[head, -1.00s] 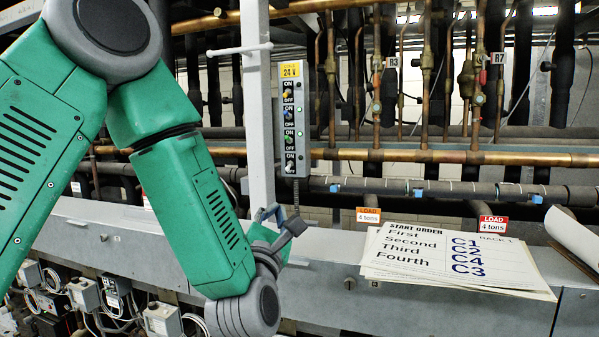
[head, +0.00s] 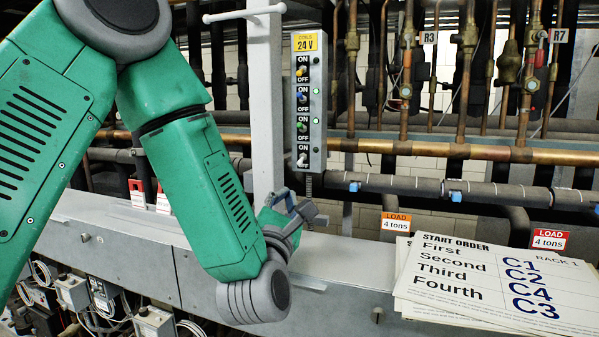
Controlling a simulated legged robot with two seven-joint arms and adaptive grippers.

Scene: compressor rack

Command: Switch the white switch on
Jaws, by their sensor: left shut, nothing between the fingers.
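The white switch (head: 302,159) is the lowest toggle on a narrow grey 24 V panel (head: 321,155) fixed to a white post. Its lever seems to point down, covering the lower label. Yellow (head: 301,71), blue (head: 301,96) and green (head: 301,125) toggles sit above it, each between ON and OFF labels. My left gripper (head: 300,209) is below the panel, apart from the switch. It is small and partly hidden by its own wrist; it is shut and empty. My right gripper is out of view.
The white post (head: 265,110) with a crossbar stands left of the panel. Copper pipes (head: 450,149) run behind. A grey ledge (head: 340,265) lies below, with start order sheets (head: 490,285) at right. An orange load tag (head: 396,221) stands behind the sheets.

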